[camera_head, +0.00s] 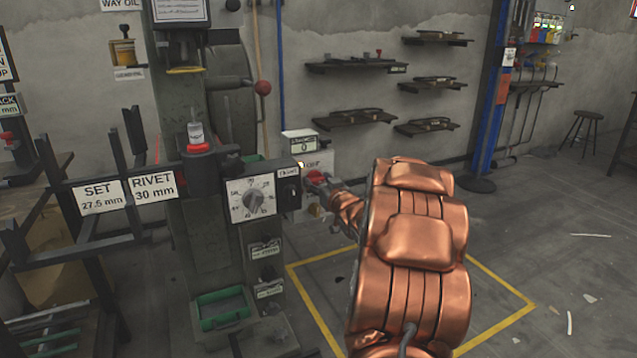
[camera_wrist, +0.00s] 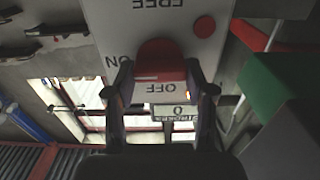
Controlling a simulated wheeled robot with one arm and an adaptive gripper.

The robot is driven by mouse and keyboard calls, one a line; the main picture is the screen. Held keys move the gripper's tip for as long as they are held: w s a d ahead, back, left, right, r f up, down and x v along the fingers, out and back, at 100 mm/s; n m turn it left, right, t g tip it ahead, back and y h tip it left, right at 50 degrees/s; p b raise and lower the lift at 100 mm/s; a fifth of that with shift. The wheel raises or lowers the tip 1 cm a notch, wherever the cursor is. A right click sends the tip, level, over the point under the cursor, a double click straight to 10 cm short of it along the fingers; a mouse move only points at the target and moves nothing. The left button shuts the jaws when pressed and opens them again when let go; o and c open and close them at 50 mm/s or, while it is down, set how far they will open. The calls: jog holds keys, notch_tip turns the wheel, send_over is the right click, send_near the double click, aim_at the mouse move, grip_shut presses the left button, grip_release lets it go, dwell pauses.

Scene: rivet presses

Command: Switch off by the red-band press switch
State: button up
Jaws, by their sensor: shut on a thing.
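The press (camera_head: 190,220) stands left of centre in the head view, with a dial box (camera_head: 252,198) on its front. A white switch box (camera_head: 308,164) with a red knob (camera_head: 316,177) sits right of the dial. My gripper (camera_wrist: 160,78) is shut on the red switch knob (camera_wrist: 160,58), one finger on each side. In the wrist view the switch plate (camera_wrist: 112,18) appears upside down, with ON, OFF and FREE lettering and a red dot (camera_wrist: 204,26). My copper arm hides part of the box's surroundings in the head view.
A counter reading 0 (camera_head: 300,146) sits above the switch. A black rack with SET 27.5 mm and RIVET 30 mm signs (camera_head: 154,187) stands at left. A green-edged tray (camera_head: 221,308) is low on the press. Yellow floor lines (camera_head: 318,318) and a blue post (camera_head: 490,90) lie right.

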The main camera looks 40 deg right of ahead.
jog(key=n+b, duration=0.1)
jog(key=n, duration=0.3)
jog(key=shift+f+n, duration=0.15)
jog(key=shift+n, duration=0.25)
jog(key=n+b, duration=0.1)
jog(key=n, duration=0.3)
jog(key=shift+a+n+b, duration=0.15)
jog(key=shift+n+b, duration=0.15)
jog(key=n+b, duration=0.1)
jog(key=n, duration=0.3)
jog(key=shift+n, duration=0.3)
jog(key=shift+w+f+n+b, duration=0.1)
jog(key=shift+n+b, duration=0.7)
jog(key=shift+n, duration=1.1)
jog(key=o, duration=1.2)
jog(key=shift+c, duration=0.2)
